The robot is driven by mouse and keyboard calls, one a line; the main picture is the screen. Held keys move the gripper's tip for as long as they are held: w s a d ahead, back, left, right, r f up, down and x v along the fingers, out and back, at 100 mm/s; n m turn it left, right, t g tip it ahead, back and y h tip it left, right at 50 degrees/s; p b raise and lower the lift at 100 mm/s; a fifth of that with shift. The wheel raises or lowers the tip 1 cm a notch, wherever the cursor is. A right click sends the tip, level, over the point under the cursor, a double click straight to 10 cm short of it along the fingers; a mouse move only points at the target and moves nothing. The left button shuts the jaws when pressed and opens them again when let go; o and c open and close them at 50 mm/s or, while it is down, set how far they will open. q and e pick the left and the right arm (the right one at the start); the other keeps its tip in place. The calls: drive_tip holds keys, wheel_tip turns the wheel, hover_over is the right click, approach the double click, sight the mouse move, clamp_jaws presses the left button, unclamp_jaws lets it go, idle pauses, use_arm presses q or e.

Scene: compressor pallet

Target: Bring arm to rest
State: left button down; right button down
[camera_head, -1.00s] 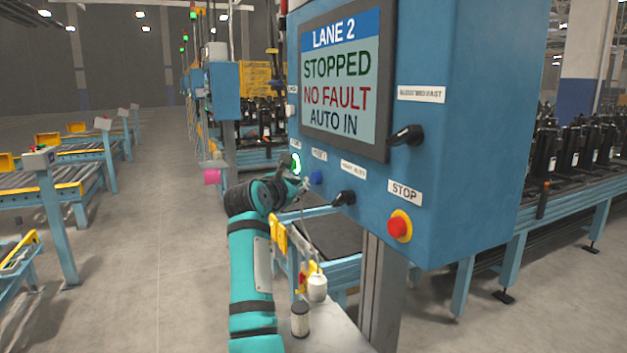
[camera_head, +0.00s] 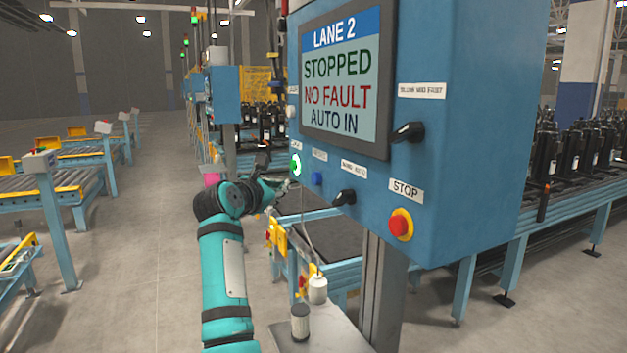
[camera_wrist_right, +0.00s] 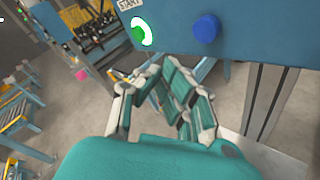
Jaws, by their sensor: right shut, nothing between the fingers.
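My right arm, teal with black bands, reaches up from the bottom of the head view. Its gripper (camera_head: 284,188) is in front of the lower left part of the control box (camera_head: 466,150), apart from the lit green button (camera_head: 295,164). In the right wrist view the gripper (camera_wrist_right: 155,82) is shut and empty, below the green button (camera_wrist_right: 141,33) and the blue button (camera_wrist_right: 206,29). The screen (camera_head: 342,84) reads LANE 2, STOPPED, NO FAULT, AUTO IN. My left gripper does not show.
The box also carries a red stop button (camera_head: 401,224) and black rotary switches (camera_head: 407,133). A small shelf (camera_head: 335,335) below holds a dark canister (camera_head: 300,322) and a white bottle (camera_head: 318,289). Conveyors stand left and right. The floor aisle (camera_head: 150,230) at left is open.

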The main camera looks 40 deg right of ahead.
drive_tip(key=shift+f, duration=0.1)
idle(0.3)
